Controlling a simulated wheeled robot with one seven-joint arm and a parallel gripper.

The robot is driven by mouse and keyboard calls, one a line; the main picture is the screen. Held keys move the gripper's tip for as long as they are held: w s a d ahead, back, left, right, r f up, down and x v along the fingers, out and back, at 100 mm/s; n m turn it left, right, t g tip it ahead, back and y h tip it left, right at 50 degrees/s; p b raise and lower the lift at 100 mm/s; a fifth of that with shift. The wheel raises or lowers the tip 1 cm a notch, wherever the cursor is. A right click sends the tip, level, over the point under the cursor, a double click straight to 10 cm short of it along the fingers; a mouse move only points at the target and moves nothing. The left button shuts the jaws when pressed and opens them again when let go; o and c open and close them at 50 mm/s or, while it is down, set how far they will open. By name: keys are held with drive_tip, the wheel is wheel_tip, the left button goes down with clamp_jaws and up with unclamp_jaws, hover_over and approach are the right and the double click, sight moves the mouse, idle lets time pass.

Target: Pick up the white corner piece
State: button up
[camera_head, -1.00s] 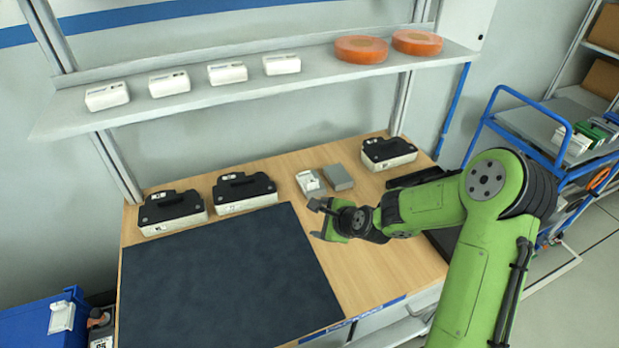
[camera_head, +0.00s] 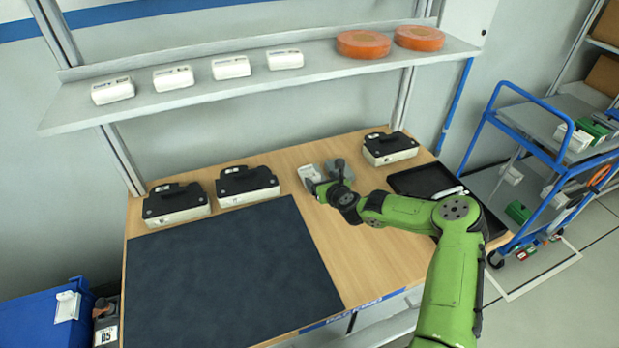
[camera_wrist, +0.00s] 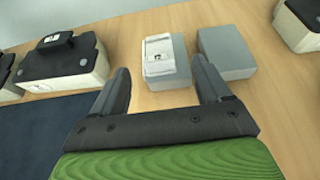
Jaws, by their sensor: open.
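The white corner piece (camera_wrist: 159,53) lies on a grey block (camera_wrist: 168,80) on the wooden bench in the wrist view. It also shows in the head view (camera_head: 308,173), partly behind my gripper. My gripper (camera_wrist: 163,80) is open and empty. Its two fingers point toward the bench, one to each side of the white piece and its block in the picture, and appear short of them. In the head view my gripper (camera_head: 330,183) is just in front of the piece.
A second grey block (camera_wrist: 227,54) stands close to the right of the piece. Black-and-white cases (camera_head: 247,185) (camera_head: 390,147) stand along the bench's back. A dark mat (camera_head: 225,275) lies left, a black tray (camera_head: 420,181) right. A shelf (camera_head: 220,87) hangs above.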

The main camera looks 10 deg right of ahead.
sight(314, 175)
drive_tip(key=x, duration=0.5)
drive_tip(key=shift+s+a+f+b, duration=0.15)
drive_tip(key=shift+s+a+b, duration=0.05)
drive_tip(key=shift+b, duration=0.15)
drive_tip(key=shift+s, duration=0.1)
drive_tip(key=c, duration=1.1)
